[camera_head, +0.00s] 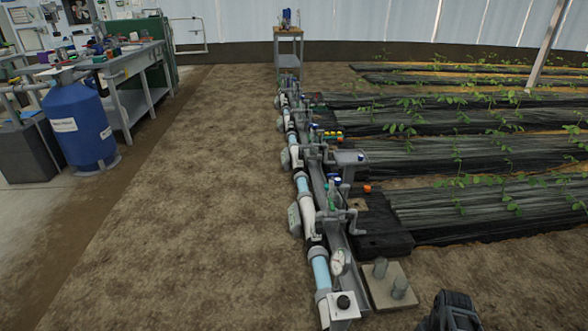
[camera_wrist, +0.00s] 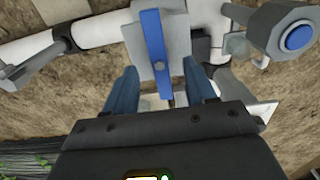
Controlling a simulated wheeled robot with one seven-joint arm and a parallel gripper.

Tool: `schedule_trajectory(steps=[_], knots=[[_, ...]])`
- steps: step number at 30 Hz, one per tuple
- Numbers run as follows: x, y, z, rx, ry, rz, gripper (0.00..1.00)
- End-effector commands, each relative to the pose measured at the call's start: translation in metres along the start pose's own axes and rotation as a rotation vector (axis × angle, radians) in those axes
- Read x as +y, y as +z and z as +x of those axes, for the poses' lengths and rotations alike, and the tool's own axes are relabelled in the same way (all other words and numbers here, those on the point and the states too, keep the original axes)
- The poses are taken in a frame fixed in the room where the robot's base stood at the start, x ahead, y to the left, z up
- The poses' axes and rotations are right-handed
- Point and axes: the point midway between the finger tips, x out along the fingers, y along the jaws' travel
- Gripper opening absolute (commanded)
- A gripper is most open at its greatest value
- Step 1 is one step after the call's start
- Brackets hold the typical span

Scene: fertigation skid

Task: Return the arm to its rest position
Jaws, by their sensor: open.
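My gripper (camera_wrist: 160,68) shows in the wrist view, with its two blue fingers apart. A blue lever handle (camera_wrist: 152,35) on a grey valve body (camera_wrist: 174,24) lies between and beyond the fingertips. I cannot tell how far it is from them, and no contact shows. The lower end of the handle is close to the dark gripper body, which hides what lies behind it.
White pipe (camera_wrist: 94,32) crosses behind the fingers, with a blue-capped fitting (camera_wrist: 298,37) at upper right. In the head view the pipe line (camera_head: 306,206) runs beside black-covered plant beds (camera_head: 455,207). A blue tank (camera_head: 78,125) and bench (camera_head: 130,103) stand left. Bare soil (camera_head: 205,200) between is clear.

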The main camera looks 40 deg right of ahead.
Motion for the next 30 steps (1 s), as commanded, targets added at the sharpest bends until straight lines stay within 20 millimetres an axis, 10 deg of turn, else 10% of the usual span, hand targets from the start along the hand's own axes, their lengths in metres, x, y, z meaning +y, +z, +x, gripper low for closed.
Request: schedule_trajectory(steps=[17, 30], knots=[[-0.082, 0.068, -0.041, 0.315, 0.123, -0.163, 0.55], [-0.164, 0.159, -0.198, 0.762, 0.050, -0.351, 0.55]])
